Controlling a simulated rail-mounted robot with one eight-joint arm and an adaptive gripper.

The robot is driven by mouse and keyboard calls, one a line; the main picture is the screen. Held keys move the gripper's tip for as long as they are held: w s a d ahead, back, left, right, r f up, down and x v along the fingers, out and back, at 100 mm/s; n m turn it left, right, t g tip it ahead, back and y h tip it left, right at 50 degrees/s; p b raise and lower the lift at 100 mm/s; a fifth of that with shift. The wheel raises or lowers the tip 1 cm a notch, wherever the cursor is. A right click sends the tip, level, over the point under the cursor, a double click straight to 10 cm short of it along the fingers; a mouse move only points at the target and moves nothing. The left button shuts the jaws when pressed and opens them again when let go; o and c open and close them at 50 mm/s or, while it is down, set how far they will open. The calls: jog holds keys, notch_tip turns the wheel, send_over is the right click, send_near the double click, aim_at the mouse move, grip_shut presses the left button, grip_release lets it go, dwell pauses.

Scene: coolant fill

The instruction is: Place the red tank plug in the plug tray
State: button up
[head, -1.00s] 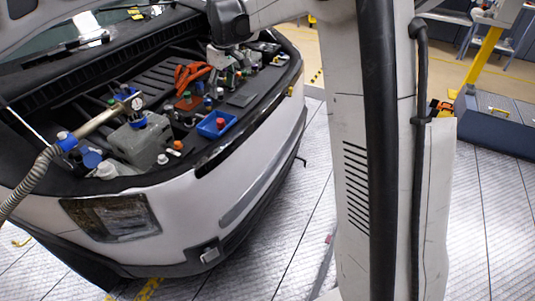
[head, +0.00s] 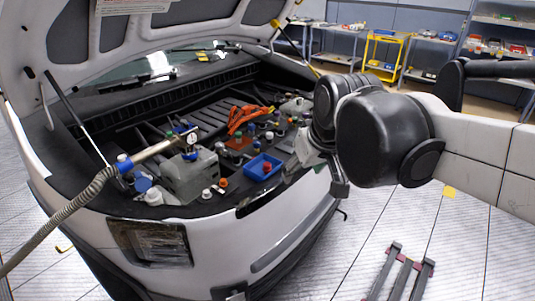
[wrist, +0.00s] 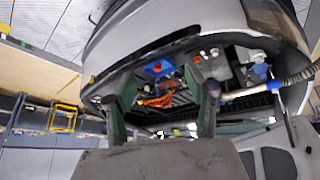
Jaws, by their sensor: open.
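The plug tray is a small blue tray (head: 248,174) on the front edge of the engine bay. A red plug (head: 266,167) shows inside it, within its walls. The blue tray (wrist: 148,72) and the red plug (wrist: 157,68) also show in the wrist view, beyond the fingers. My gripper (wrist: 161,95) is open, its two green-grey fingers wide apart with nothing between them. It is well away from the tray and touches nothing there. In the head view my wrist and arm stand to the right of the bay and hide its right end.
A grey reservoir block (head: 190,175) with a gauge and a ribbed hose (head: 72,218) stands left of the tray. An orange clamp-like tool (head: 246,116) and several small caps lie behind. The raised hood (head: 200,35) overhangs the bay.

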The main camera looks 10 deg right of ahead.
jog(key=s+f+m+t, duration=0.1)
jog(key=s+f, duration=0.4)
jog(key=s, duration=0.4)
jog(key=shift+s+m, duration=0.25)
jog(key=shift+m, duration=0.05)
jog(key=shift+f+b, duration=0.55)
jog(key=shift+b, duration=0.05)
